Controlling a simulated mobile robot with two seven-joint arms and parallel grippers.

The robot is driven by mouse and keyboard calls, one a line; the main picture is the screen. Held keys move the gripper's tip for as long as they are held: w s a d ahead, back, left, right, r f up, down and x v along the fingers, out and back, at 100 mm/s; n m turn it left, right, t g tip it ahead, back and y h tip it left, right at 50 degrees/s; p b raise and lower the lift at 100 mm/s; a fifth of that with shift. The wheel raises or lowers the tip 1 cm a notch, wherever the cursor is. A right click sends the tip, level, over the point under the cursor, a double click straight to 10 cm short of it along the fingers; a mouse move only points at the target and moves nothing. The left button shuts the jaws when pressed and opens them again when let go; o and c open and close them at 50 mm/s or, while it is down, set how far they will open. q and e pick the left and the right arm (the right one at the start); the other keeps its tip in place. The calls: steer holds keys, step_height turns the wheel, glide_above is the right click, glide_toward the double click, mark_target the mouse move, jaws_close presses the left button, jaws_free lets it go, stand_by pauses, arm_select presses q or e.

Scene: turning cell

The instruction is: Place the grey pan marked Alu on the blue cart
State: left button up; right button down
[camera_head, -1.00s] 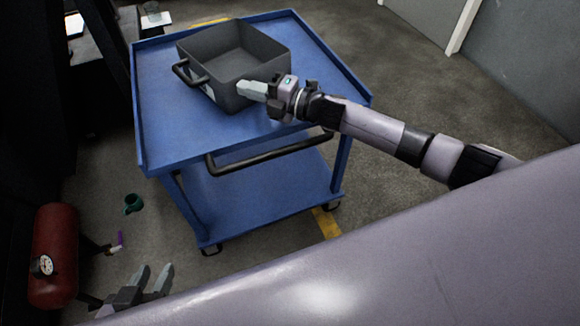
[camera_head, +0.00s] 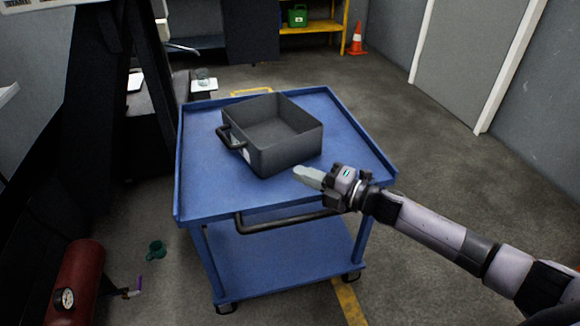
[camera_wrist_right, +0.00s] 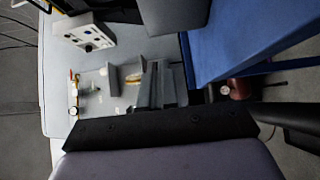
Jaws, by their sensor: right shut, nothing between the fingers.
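The grey pan (camera_head: 291,150) stands upright on the top deck of the blue cart (camera_head: 200,196), toward its middle and back. Its black handle (camera_head: 232,139) faces left, with a pale label below it; the marking is too small to read. My right gripper (camera_head: 299,174) is shut and empty, just in front of the pan's near right side and apart from it. In the right wrist view, part of the pan (camera_wrist_right: 172,14) shows at the top and the cart (camera_wrist_right: 225,45) at the right. My left gripper is out of view.
The cart's black push handle (camera_head: 285,223) runs along its near side. An orange cone (camera_head: 357,40) stands at the back. The floor right of the cart is clear.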

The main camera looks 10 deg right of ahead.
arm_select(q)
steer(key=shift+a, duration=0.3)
arm_select(e)
steer(key=shift+v, duration=2.7)
